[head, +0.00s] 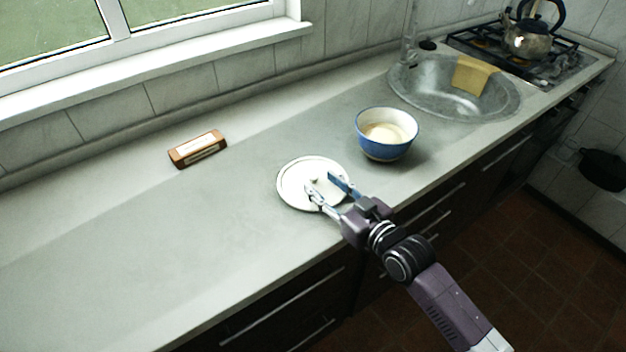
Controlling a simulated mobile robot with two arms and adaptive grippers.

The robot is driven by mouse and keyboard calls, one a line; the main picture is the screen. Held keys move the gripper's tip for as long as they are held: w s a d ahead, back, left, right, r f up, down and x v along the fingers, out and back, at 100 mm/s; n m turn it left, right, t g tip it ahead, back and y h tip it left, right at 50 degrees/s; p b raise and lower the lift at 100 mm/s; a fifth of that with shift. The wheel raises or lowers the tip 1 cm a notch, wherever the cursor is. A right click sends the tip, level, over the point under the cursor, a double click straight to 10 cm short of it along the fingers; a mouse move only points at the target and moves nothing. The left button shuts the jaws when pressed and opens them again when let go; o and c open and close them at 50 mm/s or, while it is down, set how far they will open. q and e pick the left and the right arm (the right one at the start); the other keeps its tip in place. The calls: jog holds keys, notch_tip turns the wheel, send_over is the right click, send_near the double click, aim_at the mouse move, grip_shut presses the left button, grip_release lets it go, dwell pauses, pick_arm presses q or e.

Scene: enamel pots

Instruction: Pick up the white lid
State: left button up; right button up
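The white lid (297,172) is a round disc with a thin dark rim and a small knob in its middle. It lies flat on the grey counter. My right gripper (322,184) comes in from the lower right and is over the lid's right part. Its two fingers are spread apart, with the knob just past their tips. I cannot tell whether the fingertips touch the lid. A blue enamel pot (386,150) with a pale inside stands open on the counter to the right of the lid. My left gripper is not in view.
A brown box (198,149) with a pale label lies left of the lid. A metal sink (425,92) with a yellow cloth (474,75) and a stove with a kettle (528,40) are at upper right. The counter's left part is clear.

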aim_at(313, 180)
jog(key=shift+x, duration=1)
grip_shut()
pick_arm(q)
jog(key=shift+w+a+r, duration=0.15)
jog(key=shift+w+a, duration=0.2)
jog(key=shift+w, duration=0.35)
pick_arm(e)
jog(key=shift+w, duration=0.1)
